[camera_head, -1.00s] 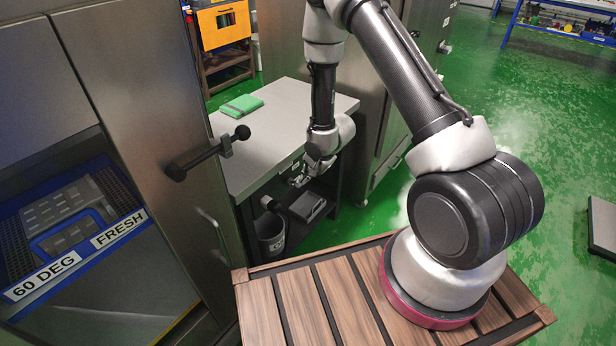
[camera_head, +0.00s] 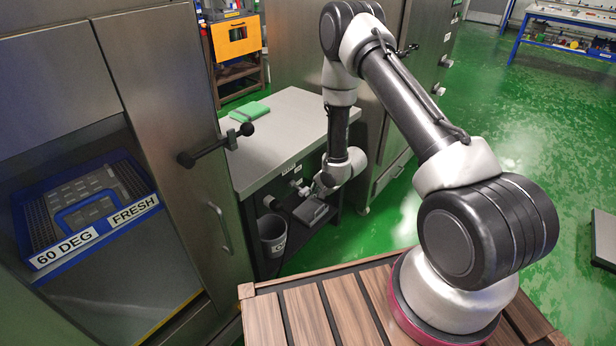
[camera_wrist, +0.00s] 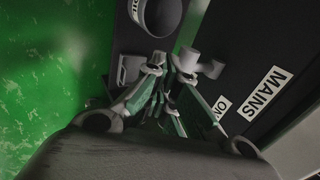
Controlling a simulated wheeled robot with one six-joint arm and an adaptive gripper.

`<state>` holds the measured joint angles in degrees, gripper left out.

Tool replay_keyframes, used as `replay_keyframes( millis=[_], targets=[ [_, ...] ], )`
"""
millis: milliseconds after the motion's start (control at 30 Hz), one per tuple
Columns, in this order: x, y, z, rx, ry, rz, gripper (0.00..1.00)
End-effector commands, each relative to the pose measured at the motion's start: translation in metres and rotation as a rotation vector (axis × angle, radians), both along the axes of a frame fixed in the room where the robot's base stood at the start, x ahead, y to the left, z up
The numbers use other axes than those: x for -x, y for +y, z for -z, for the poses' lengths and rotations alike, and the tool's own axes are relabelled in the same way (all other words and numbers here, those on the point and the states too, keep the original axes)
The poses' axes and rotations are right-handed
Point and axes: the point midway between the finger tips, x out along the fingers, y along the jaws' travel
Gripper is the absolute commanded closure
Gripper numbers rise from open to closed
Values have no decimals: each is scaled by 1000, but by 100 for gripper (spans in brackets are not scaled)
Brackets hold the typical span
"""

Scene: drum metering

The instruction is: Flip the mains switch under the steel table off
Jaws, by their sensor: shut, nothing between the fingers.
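The steel table (camera_head: 275,140) stands left of centre in the head view, with a dark front below its top. In the wrist view a MAINS label (camera_wrist: 267,93) and a smaller ON label (camera_wrist: 220,107) sit on that dark panel. A light grey switch knob (camera_wrist: 205,66) sticks out beside them, close to the fingertips. I cannot tell whether they touch it. My gripper (camera_wrist: 172,68) is shut and empty. In the head view my gripper (camera_head: 309,190) is at the table's front, below the top, and hides part of the panel.
A grey bin (camera_head: 272,235) and a flat grey device (camera_head: 312,211) are under the table. A green cloth (camera_head: 249,112) lies on top. A steel cabinet with a black handle (camera_head: 215,145) stands at left. Green floor (camera_head: 490,130) is open at right.

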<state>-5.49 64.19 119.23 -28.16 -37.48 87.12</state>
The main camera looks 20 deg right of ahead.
Motion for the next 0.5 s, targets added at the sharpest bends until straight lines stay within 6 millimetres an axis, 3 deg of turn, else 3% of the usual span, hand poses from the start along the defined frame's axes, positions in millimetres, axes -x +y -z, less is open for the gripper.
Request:
replay_keyframes(
  millis=[200,500],
  targets=[
    [0,0,14,0,0,0,100],
    [0,1,15,0,0,0,100]
  ],
)
